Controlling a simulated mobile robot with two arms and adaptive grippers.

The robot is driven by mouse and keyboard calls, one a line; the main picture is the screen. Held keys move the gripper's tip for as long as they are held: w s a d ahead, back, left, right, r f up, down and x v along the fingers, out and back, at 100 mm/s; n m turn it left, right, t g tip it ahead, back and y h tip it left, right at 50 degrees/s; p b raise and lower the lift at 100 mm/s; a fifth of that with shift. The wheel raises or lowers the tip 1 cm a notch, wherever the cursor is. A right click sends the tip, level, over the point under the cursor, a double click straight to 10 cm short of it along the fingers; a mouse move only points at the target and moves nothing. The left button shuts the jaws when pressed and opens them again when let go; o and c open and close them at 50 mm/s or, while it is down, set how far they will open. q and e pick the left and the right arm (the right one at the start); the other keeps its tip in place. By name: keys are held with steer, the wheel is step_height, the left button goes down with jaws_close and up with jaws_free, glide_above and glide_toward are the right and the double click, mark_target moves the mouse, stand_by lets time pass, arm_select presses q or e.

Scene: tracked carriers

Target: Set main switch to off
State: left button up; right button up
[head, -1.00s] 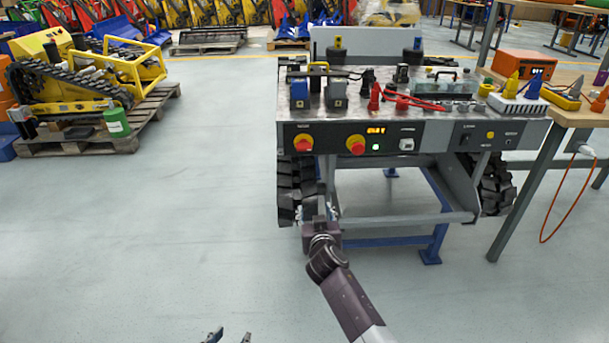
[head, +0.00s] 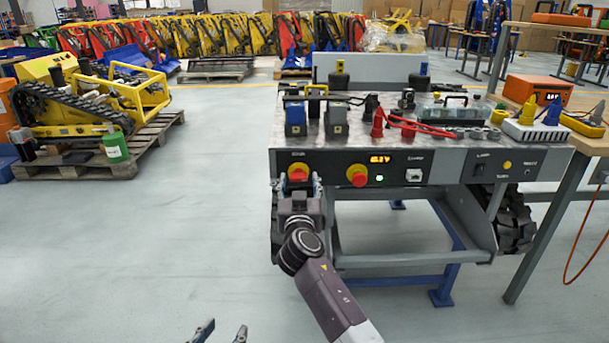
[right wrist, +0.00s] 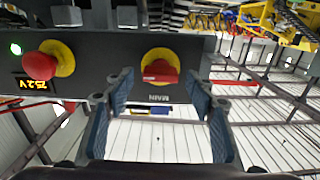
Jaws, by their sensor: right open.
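The main switch (head: 298,171) is a red handle on a yellow disc at the left of the carrier's front panel. In the right wrist view, upside down, the main switch (right wrist: 160,71) has the label MAIN beside it, and its red handle lies about level. My right gripper (head: 297,184) is in front of the switch, partly covering it in the head view. In the right wrist view the right gripper (right wrist: 161,90) is open, its fingers apart either side of the switch, holding nothing. My left gripper (head: 222,331) shows only its separated fingertips at the bottom edge, open and empty.
A red button on a yellow disc (head: 357,175) sits right of the switch, near a lit display (head: 381,160) and a green light (head: 380,178). Plugs and red cables lie on the carrier's top (head: 350,138). A workbench (head: 590,140) stands at right.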

steer(key=shift+w, duration=0.3)
arm_select(q)
steer(key=shift+w+d, duration=0.15)
steer(key=shift+w, duration=0.15)
arm_select(e)
steer(key=shift+s, duration=0.1)
steer(key=shift+c, duration=0.5)
steer(key=c, duration=1.1)
steer(key=shift+o, duration=0.2)
